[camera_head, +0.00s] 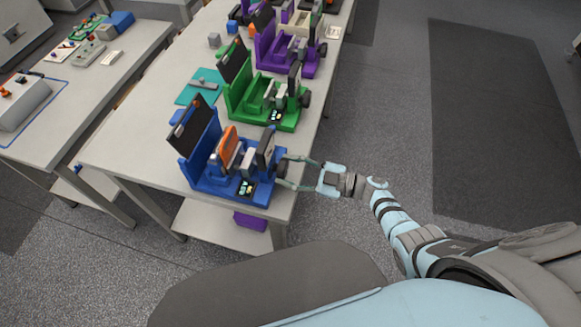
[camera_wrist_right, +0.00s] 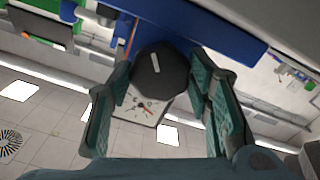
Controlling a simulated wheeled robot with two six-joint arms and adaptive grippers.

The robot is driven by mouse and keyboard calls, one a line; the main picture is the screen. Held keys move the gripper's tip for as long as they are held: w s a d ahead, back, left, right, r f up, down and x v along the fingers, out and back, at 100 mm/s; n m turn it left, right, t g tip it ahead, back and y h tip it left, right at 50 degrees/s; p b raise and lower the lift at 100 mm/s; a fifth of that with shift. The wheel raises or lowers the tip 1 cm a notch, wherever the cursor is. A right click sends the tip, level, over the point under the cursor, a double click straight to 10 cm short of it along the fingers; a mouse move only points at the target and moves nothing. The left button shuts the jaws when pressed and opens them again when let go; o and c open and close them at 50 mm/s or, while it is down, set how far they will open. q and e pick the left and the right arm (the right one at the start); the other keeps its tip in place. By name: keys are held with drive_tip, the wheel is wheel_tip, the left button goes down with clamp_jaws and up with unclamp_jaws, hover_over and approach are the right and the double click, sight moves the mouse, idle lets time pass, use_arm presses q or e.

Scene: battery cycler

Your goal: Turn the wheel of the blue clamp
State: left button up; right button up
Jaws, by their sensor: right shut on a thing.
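The blue clamp (camera_head: 235,193) stands near the front end of the long table, with an orange block (camera_head: 228,148) in it. Its dark wheel (camera_wrist_right: 160,72) is a black knob with a white mark, and it shows between the fingers in the right wrist view. My right gripper (camera_head: 284,172) reaches in from the right and its two fingers are around the wheel. The right gripper also shows in the right wrist view (camera_wrist_right: 160,100), with a green-padded finger on each side of the wheel. A white dial with a red pointer (camera_wrist_right: 146,107) shows behind the wheel. My left gripper is not in view.
A green clamp (camera_head: 262,103) and a purple clamp (camera_head: 287,55) stand farther along the table (camera_head: 130,150). A teal mat (camera_head: 202,88) lies left of the green clamp. A purple box (camera_head: 250,220) sits on the lower shelf. Open floor lies to the right.

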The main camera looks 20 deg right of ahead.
drive_tip(key=m, duration=0.4)
drive_tip(key=shift+s+m+p, duration=0.1)
drive_tip(key=shift+m+p, duration=0.2)
drive_tip(key=shift+p, duration=0.1)
drive_tip(key=m, duration=0.4)
drive_tip(key=shift+f, duration=0.1)
drive_tip(key=shift+m, duration=0.3)
drive_tip(key=o, duration=1.2)
drive_tip(key=shift+c, duration=0.2)
drive_tip(key=v, duration=1.2)
